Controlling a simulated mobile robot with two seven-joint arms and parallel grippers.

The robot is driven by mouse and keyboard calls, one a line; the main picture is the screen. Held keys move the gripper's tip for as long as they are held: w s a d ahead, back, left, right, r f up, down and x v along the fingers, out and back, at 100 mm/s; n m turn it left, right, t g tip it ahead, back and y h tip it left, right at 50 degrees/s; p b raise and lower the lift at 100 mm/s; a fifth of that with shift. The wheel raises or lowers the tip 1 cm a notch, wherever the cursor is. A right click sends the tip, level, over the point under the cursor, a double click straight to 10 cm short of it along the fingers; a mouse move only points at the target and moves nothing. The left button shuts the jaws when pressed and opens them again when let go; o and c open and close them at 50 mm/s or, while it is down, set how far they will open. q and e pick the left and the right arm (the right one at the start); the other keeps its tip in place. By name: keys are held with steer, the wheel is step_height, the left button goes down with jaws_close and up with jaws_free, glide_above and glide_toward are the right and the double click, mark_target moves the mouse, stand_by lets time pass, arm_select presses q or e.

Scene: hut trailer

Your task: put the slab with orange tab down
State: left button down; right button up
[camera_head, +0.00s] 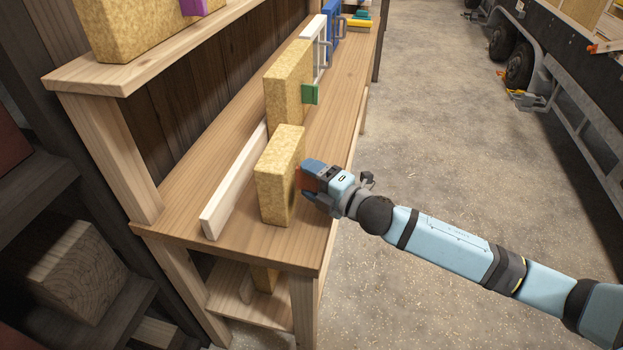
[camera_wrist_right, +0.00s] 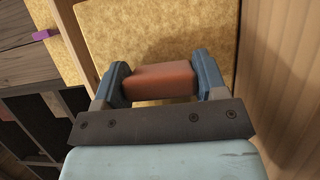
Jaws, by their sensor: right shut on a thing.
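The slab with the orange tab (camera_head: 278,178) is a yellowish, rough-textured block upright at the near end of the wooden shelf board. Its orange tab (camera_wrist_right: 160,82) lies between the two fingers in the right wrist view. My right gripper (camera_head: 307,178) is shut on that tab from the aisle side. The slab's face (camera_wrist_right: 165,35) fills the top of the wrist view. Its lower edge is at the board, but I cannot tell whether it touches. My left gripper is not in view.
A white strip (camera_head: 234,183) stands on the board left of the slab. A slab with a green tab (camera_head: 290,88) stands behind it. White and blue framed pieces are farther back. A slab (camera_head: 135,25) with a purple tab sits on the upper shelf. The aisle floor (camera_head: 440,130) is clear.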

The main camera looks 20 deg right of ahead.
steer(key=o, duration=1)
steer(key=shift+f, duration=0.15)
steer(key=shift+c, duration=0.2)
steer(key=shift+r, duration=0.25)
steer(key=v, duration=1.2)
steer(key=s+a+f+m+g+h, duration=0.2)
steer(key=s+f+m, duration=0.5)
steer(key=f+m, duration=0.4)
steer(key=s+a+f+m+g+h, duration=0.3)
steer(key=s+a+f+m, duration=0.2)
steer(key=s+f+m, duration=0.3)
step_height(320, 180, down, 4)
steer(key=m+b, duration=0.1)
steer(key=m, duration=0.1)
steer(key=shift+s+r+m+h, duration=0.15)
steer(key=shift+s+m+h, duration=0.1)
steer(key=shift+m+h, duration=0.15)
steer(key=shift+a, duration=0.1)
